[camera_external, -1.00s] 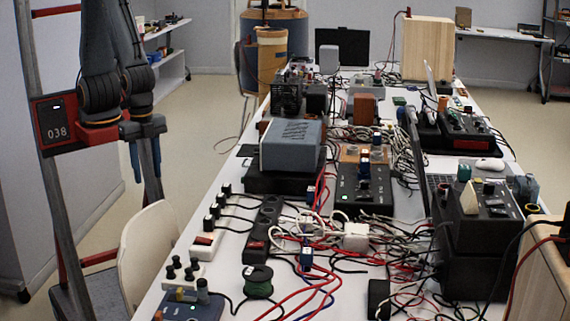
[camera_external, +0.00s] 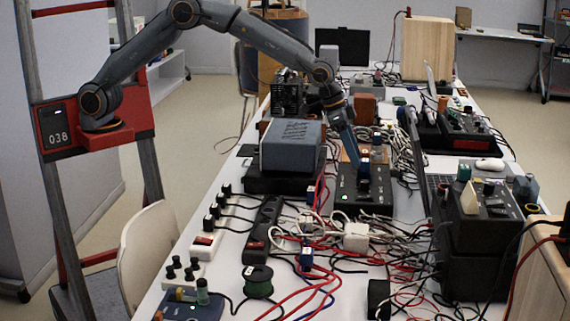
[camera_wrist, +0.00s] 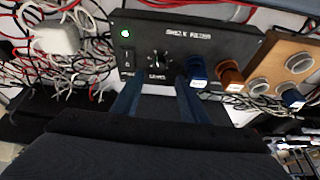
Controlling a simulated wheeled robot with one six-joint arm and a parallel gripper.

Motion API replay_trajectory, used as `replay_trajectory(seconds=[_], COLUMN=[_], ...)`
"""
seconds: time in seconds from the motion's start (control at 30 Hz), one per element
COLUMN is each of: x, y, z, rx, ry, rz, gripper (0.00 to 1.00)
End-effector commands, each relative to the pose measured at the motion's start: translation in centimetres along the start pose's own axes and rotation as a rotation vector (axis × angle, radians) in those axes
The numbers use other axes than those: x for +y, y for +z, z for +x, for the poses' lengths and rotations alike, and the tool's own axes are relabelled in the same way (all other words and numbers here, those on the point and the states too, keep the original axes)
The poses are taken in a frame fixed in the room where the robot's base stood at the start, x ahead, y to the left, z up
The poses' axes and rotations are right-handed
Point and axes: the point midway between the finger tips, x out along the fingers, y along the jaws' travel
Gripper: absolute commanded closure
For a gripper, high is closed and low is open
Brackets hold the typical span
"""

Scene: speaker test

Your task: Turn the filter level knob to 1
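The filter box (camera_external: 375,198) is a black unit on the table with a lit green lamp; its panel (camera_wrist: 222,45) fills the upper middle of the wrist view. The level knob (camera_wrist: 157,60) is small and dark, with white scale marks around it and a label below. Its exact setting is too small to read. My gripper (camera_wrist: 157,82) has two blue fingers spread apart, with their tips at the panel's near edge, on either side of the knob's line. I cannot tell whether they touch the panel. In the external view my gripper (camera_external: 357,160) reaches down to the box's far part.
Blue and orange plugs (camera_wrist: 197,70) stand on the box right of the knob, near the right finger. A wooden panel with sockets (camera_wrist: 285,65) lies beside it. A grey device (camera_external: 290,147) stands left of the box. Loose cables crowd the table.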

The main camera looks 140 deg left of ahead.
Motion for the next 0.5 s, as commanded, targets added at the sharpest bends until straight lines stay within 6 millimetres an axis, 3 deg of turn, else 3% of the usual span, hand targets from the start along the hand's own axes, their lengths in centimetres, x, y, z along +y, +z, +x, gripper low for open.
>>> replay_trajectory(seconds=[0.5], x=[0.1], y=[0.1], z=[6.6], rx=[-0.001], ry=[0.0], rz=[0.001], gripper=[0.6])
